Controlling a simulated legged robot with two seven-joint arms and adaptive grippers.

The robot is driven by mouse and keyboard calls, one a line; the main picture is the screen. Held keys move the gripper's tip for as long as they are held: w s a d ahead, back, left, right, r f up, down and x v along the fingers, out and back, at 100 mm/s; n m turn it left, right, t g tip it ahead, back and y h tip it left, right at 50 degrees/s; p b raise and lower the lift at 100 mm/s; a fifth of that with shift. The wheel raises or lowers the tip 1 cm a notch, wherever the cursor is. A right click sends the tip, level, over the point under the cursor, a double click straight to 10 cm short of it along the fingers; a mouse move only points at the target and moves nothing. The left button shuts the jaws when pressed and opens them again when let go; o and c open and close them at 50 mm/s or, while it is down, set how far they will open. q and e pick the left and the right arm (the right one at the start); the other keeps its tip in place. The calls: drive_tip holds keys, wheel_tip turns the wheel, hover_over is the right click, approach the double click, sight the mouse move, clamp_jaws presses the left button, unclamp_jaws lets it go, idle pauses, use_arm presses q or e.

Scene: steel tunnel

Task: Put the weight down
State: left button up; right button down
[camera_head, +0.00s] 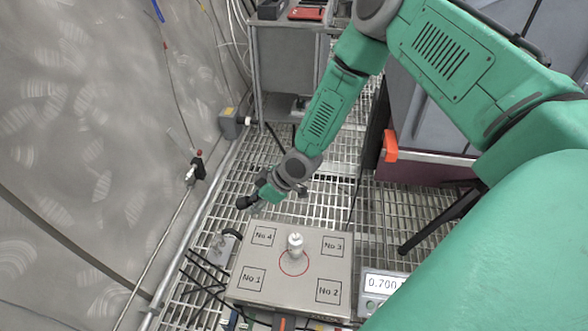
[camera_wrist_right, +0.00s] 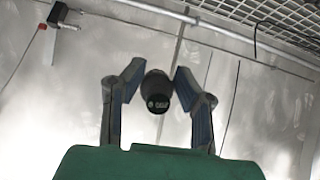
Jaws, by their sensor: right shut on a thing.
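My right gripper (camera_head: 256,195) reaches in from the upper right in the head view, beyond and left of the grey weighing plate (camera_head: 318,243). In the right wrist view, my right gripper's fingers (camera_wrist_right: 158,84) are closed on both sides of a dark round weight (camera_wrist_right: 157,96) with a small pale mark on its end. In the head view this weight is small and dark at the fingertips, clear of the plate. A silver weight (camera_head: 295,247) stands upright on the plate at the red circle, between squares marked No 1 to No 4. My left gripper is out of view.
A display (camera_head: 383,284) reading about 0.700 is right of the plate. Cables and a small grey box (camera_head: 226,249) lie at its left. Metal grating (camera_head: 330,200) surrounds it. A curved grey wall (camera_head: 90,130) rises on the left; a grey cabinet (camera_head: 285,65) stands behind.

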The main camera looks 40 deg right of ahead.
drive_tip(key=d+f+n+h+b, duration=0.1)
drive_tip(key=f+n+b, duration=0.3)
drive_tip(key=f+n, duration=0.4)
drive_tip(key=d+f+n+h+b, duration=0.2)
drive_tip(key=f+n+b, duration=0.3)
drive_tip(key=f, duration=1.3)
drive_tip(key=d+f+n+g+h+b, duration=0.1)
drive_tip(key=d+f+n+h+b, duration=0.1)
drive_tip(key=f+n, duration=0.8)
wheel_tip(320, 180, down, 4)
drive_tip(key=shift+d+r+n+h+b, duration=0.1)
drive_tip(key=shift+n+h+b, duration=0.35)
drive_tip(key=shift+b, duration=0.7)
drive_tip(key=shift+r, duration=0.15)
drive_tip(key=c, duration=1.2)
unclamp_jaws()
